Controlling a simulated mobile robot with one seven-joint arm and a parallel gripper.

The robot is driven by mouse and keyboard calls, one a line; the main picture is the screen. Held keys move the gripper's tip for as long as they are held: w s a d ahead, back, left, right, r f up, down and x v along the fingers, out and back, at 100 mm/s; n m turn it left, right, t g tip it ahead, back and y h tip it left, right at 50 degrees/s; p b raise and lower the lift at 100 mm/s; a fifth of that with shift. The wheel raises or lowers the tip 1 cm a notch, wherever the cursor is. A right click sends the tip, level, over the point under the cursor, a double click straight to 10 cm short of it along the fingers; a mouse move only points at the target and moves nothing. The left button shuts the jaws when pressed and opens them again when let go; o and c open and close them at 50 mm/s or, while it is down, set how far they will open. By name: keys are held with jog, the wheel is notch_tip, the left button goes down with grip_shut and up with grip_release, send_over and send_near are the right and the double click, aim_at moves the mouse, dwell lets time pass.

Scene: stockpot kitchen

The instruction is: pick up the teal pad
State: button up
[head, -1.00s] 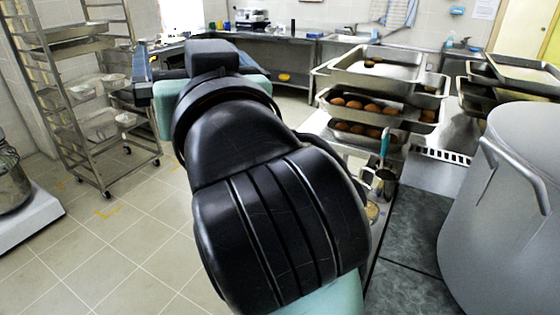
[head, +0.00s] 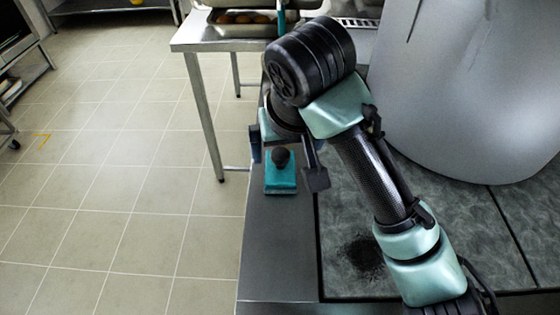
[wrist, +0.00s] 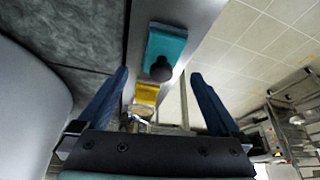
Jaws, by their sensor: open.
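The teal pad (head: 281,187) has a dark round knob on top and lies on the narrow steel strip at the counter's left edge. In the wrist view the teal pad (wrist: 166,43) shows beyond the fingertips, with its knob between them in the picture. My gripper (wrist: 160,73) is open and empty, its two blue fingers apart. In the head view my arm hangs over the counter and my gripper is partly hidden behind its own wrist, close to the pad. I cannot tell the exact height above the pad.
A large grey stockpot (head: 470,90) stands right of my arm on the dark cooktop (head: 340,220), which has a black sooty patch (head: 365,256). A yellow pad (wrist: 146,94) lies beyond the teal one. A steel table (head: 205,40) with a bun tray (head: 232,30) stands behind. Open floor lies left.

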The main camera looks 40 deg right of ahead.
aim_at(283, 157)
jog(key=b+x, duration=0.1)
jog(key=x, duration=0.6)
jog(key=shift+w, duration=0.15)
jog(key=c, duration=1.3)
notch_tip(283, 157, up, 10)
jog(key=shift+p, duration=0.9)
